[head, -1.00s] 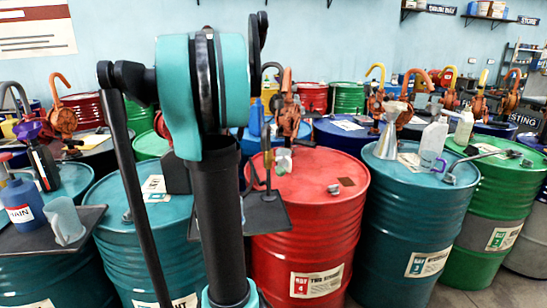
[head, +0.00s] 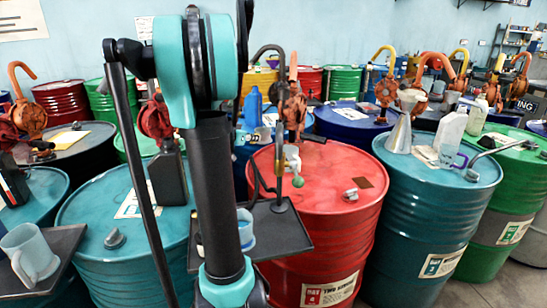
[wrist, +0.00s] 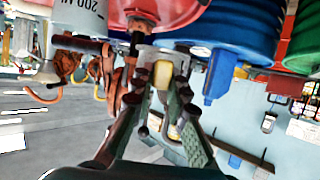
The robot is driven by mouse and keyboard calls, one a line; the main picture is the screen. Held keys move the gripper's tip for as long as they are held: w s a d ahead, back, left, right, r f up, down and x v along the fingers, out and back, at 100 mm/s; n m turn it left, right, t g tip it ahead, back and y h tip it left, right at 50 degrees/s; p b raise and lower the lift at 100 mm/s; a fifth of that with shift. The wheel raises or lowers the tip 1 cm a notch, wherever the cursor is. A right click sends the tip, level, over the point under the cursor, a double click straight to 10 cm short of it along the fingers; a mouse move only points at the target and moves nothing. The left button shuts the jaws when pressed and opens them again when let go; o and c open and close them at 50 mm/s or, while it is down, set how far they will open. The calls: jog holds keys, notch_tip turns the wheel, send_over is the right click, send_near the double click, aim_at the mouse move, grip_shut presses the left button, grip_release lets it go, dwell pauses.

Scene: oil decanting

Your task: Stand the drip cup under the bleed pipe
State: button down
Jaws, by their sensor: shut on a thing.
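A pale translucent cup (head: 32,250) with a handle stands upright on a dark tray at the far left of the head view. A white and light-blue cup-like thing (head: 246,230) shows partly behind my arm, at another tray beside the red drum. I cannot tell which is the drip cup. A dark hooked pipe (head: 279,120) rises near that tray and may be the bleed pipe. In the wrist view my gripper (wrist: 163,82) is shut on a small cream-coloured thing (wrist: 163,74). A grey-white container marked 200 ML (wrist: 78,14) is cut off at the top left.
A teal drum (head: 430,210) to the right bears a metal funnel (head: 398,135) and a pale bottle (head: 450,135).

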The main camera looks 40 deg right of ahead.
notch_tip(320, 180, down, 9)
jog(key=shift+r, duration=0.15)
jog(key=s+d, duration=0.1)
jog(key=d, duration=0.2)
jog(key=shift+s+r, duration=0.15)
jog(key=shift+s, duration=0.25)
jog(key=shift+s+d, duration=0.3)
jog(key=shift+d, duration=0.35)
jog(key=d, duration=0.1)
jog(key=s+d+f, duration=0.1)
jog(key=shift+s+d, duration=0.2)
jog(key=shift+d, duration=0.15)
jog(key=c, duration=1.8)
grip_release()
jog(key=shift+f, duration=0.1)
